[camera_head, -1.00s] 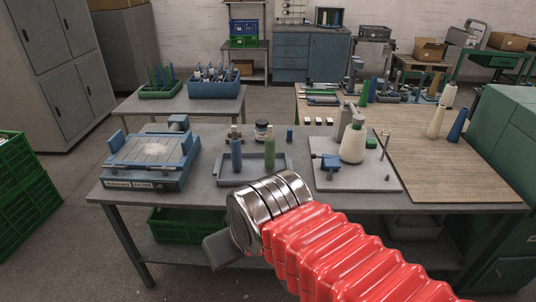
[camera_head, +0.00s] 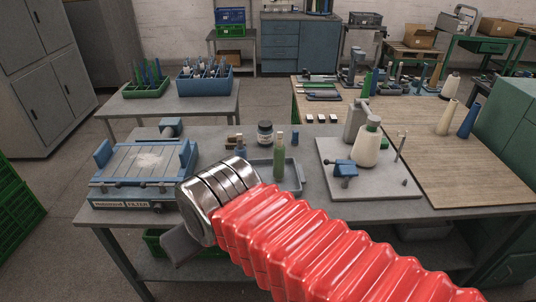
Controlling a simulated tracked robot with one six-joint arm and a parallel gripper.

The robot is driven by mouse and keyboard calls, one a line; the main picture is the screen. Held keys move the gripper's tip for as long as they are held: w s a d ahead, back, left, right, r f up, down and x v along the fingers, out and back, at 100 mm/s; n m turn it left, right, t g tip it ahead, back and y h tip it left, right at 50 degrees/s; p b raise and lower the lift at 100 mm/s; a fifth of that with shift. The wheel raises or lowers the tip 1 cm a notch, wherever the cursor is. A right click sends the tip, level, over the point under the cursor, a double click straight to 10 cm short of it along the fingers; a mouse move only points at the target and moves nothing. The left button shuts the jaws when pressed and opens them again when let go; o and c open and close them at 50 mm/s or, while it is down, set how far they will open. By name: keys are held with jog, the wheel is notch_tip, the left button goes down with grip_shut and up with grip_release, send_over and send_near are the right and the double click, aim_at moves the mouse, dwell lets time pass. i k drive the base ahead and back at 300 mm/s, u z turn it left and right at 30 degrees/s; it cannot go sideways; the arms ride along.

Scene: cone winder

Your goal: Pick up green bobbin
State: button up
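The green bobbin (camera_head: 279,162) stands upright in a shallow grey tray (camera_head: 297,178) near the middle of the grey table. It has a pale tip. My arm, with a red ribbed sleeve and a metal cuff, crosses the front of the view and covers the tray's near left part. A dark grey part of my arm hangs below the cuff. My gripper's fingers are not visible.
A blue-grey scale-like device (camera_head: 147,168) sits left. A dark jar (camera_head: 265,133) stands behind the tray. To the right, a grey plate (camera_head: 345,188) bears a cream cone (camera_head: 368,145) and a small blue clamp (camera_head: 342,170). A wooden board (camera_head: 460,175) lies farther right.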

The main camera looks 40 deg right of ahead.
aim_at(279, 149)
jog(key=z, duration=0.25)
jog(key=i, duration=1)
jog(key=z, duration=0.6)
